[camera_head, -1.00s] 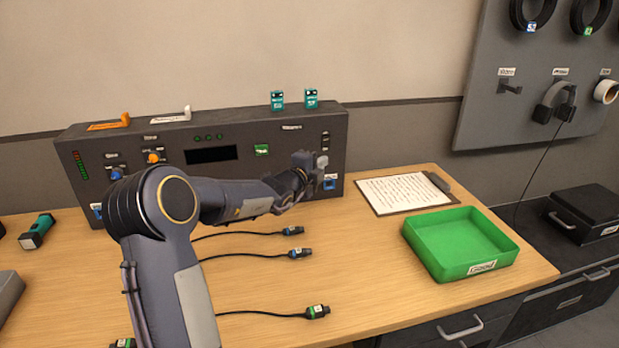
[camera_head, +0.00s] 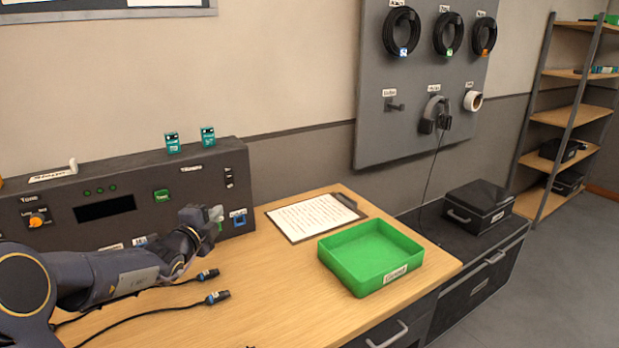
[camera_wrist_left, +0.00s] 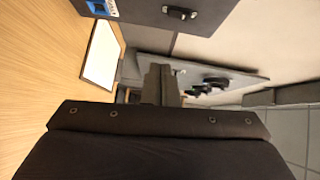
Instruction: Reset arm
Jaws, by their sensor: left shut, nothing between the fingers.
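My left arm comes in from the left in the head view. Its gripper (camera_head: 213,217) is in front of the right part of the dark control console (camera_head: 158,177), above the table. The gripper is shut with nothing held. In the left wrist view the shut fingers (camera_wrist_left: 160,84) point away from the camera, with the console corner (camera_wrist_left: 185,12) at the top. I cannot tell whether the gripper touches the console. The console has an orange knob (camera_head: 37,219), a dark display and a green button (camera_head: 162,195). My right gripper is not in view.
A clipboard (camera_head: 312,217) and an empty green tray (camera_head: 369,256) are on the wooden table to the right. A pegboard (camera_head: 385,130) hangs behind. A black case (camera_head: 478,207) and shelves (camera_head: 570,116) stand further right.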

